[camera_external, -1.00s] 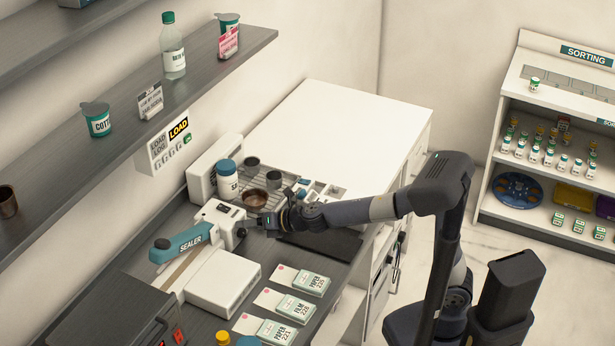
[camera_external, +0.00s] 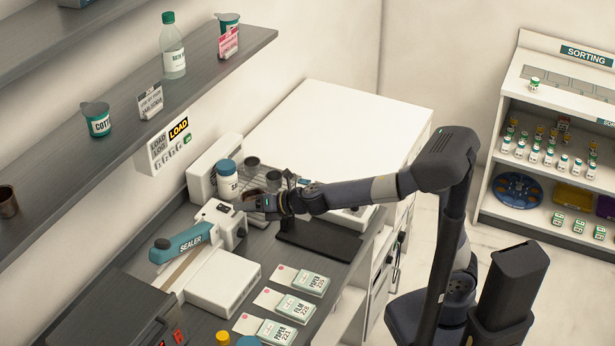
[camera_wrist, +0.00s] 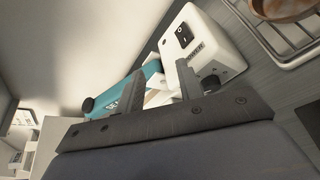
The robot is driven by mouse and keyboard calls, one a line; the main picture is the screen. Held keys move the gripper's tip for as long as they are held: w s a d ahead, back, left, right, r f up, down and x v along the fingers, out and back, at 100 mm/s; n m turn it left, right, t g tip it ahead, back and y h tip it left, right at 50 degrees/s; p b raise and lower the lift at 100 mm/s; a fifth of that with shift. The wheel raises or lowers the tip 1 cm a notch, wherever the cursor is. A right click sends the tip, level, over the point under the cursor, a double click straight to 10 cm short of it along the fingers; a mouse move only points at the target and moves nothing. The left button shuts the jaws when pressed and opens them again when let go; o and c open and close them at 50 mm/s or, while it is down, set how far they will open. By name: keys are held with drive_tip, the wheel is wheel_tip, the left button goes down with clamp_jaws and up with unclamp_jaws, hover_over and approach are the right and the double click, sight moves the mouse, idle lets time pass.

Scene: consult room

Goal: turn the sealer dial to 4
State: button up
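The sealer (camera_external: 222,214) is a white box with a teal lever arm (camera_external: 180,243) marked SEALER, on the dark counter. A dark round knob (camera_external: 241,232), apparently the dial, is on its near right face; its setting is too small to read. The wrist view shows the sealer's white housing (camera_wrist: 205,45) with a black rocker switch and a small dark round part (camera_wrist: 212,80) low on the housing. My gripper (camera_external: 252,204) hovers above and to the right of the sealer, apart from the knob. In the wrist view its two fingers (camera_wrist: 163,82) are spread with nothing held between them.
A white jar with a blue lid (camera_external: 227,185) and a wire rack (camera_wrist: 290,50) with dark cups stand behind my gripper. A white box (camera_external: 222,282) and several labelled packets (camera_external: 310,283) lie in front. A shelf (camera_external: 150,115) overhangs the counter's left side.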

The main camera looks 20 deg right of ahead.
sight(244, 234)
drive_tip(key=shift+o, duration=0.7)
drive_tip(key=shift+s, duration=0.1)
drive_tip(key=shift+o, duration=0.8)
drive_tip(key=s+d+f+n, duration=0.2)
drive_tip(key=s+d+f+n+t+h+p, duration=0.1)
drive_tip(key=s+d+n, duration=0.1)
drive_tip(key=s+d+f+n+h, duration=0.1)
drive_tip(key=s+d+f+n, duration=0.1)
drive_tip(key=s+d, duration=0.1)
drive_tip(key=shift+f+n+t, duration=0.3)
drive_tip(key=shift+w+f, duration=0.1)
drive_tip(key=x, duration=1)
drive_tip(key=shift+w+f, duration=0.15)
drive_tip(key=shift+w, duration=0.1)
drive_tip(key=shift+c, duration=0.3)
drive_tip(key=c, duration=0.9)
